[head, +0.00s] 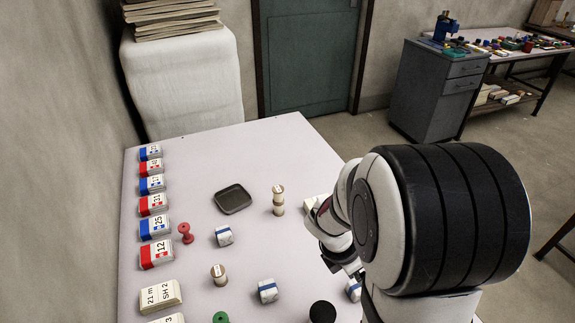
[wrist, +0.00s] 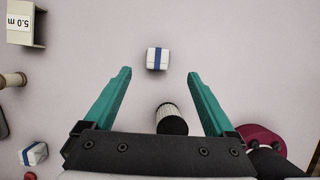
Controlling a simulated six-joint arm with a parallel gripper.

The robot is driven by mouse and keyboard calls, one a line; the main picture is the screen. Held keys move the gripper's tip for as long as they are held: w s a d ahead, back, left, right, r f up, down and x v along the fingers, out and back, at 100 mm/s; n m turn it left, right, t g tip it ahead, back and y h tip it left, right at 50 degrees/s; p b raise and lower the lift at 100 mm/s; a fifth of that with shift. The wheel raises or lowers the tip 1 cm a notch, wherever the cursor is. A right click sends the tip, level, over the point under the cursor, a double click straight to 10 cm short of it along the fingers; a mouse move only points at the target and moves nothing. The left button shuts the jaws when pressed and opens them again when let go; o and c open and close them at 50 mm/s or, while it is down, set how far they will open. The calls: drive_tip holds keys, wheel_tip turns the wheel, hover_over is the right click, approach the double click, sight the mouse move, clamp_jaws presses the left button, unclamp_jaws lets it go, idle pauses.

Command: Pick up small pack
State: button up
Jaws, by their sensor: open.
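Small white packs with a blue band lie on the table. In the head view one (head: 224,236) is near the tray, one (head: 268,291) is nearer the front, and one (head: 353,290) is partly hidden by my arm. In the wrist view a pack (wrist: 158,59) lies just beyond my fingertips, centred between them and not touched. Another pack (wrist: 33,153) is at the lower left. My gripper (wrist: 159,73) is open and empty, its teal fingers spread wide. In the head view my arm hides most of it.
A ribbed cylinder (wrist: 171,119) shows between my fingers, and a magenta object (wrist: 262,137) is beside the right finger. A dark tray (head: 233,199), spools (head: 185,232) and a row of red and blue labelled boxes (head: 156,253) stand on the table (head: 200,180). Its middle back is clear.

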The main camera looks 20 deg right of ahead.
drive_tip(key=x, duration=1.1)
drive_tip(key=shift+w+a+f, duration=0.15)
drive_tip(key=shift+f, duration=0.05)
clamp_jaws()
drive_tip(key=shift+r, duration=0.2)
